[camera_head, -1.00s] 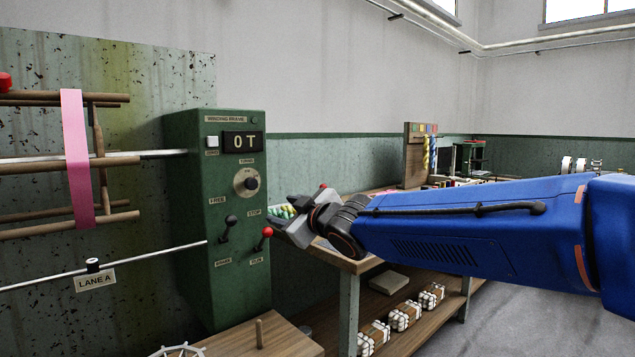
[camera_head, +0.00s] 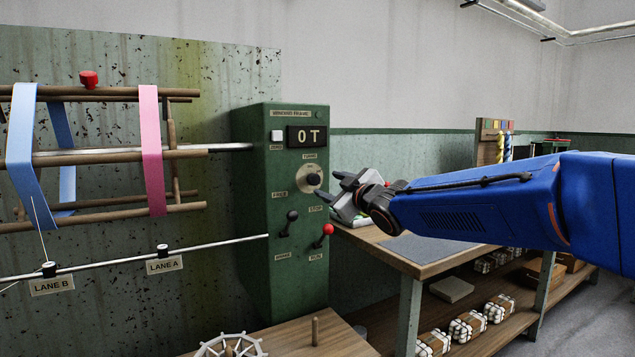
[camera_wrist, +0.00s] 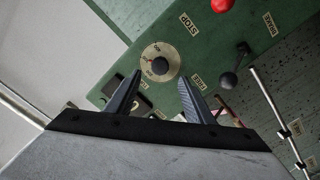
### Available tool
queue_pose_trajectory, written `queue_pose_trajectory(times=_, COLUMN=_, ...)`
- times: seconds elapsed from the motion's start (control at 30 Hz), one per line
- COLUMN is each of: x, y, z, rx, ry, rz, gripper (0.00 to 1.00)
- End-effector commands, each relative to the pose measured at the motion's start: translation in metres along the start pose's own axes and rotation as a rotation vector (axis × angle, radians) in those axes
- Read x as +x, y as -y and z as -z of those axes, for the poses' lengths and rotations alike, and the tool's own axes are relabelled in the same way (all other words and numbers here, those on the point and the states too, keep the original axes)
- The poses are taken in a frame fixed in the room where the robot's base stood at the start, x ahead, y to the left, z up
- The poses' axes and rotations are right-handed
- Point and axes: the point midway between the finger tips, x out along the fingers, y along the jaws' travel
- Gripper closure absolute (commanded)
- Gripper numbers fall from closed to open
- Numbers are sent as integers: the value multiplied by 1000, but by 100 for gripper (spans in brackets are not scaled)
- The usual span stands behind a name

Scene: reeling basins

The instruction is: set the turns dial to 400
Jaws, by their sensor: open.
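The turns dial (camera_head: 309,179) is a round pale plate with a black knob, on the front of the green winding frame box (camera_head: 290,240). The display (camera_head: 307,136) above it reads "0 T". My gripper (camera_head: 338,182) is open and empty, just right of the dial and apart from it. In the wrist view the dial (camera_wrist: 160,65) lies beyond and between the two open fingers of my gripper (camera_wrist: 162,92).
A white button (camera_head: 277,136) sits left of the display. A workbench (camera_head: 435,262) stands to the right. A reel with pink (camera_head: 152,150) and blue bands is at the left.

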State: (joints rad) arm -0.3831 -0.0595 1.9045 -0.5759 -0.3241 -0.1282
Motion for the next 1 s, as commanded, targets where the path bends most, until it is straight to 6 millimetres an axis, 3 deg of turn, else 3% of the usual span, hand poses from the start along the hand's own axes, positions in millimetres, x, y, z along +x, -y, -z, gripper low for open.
queue_pose_trajectory(times=0.3, x=50, y=0, z=-1, rx=0, ry=1, rz=0, gripper=52)
queue_pose_trajectory(times=0.5, x=72, y=0, z=-1, rx=-1, ry=2, rz=1, gripper=52)
queue_pose_trajectory(times=0.97, x=82, y=0, z=0, rx=0, ry=1, rz=0, gripper=52)
queue_pose_trajectory(times=1.0, x=82, y=0, z=0, rx=-1, ry=1, rz=0, gripper=57)
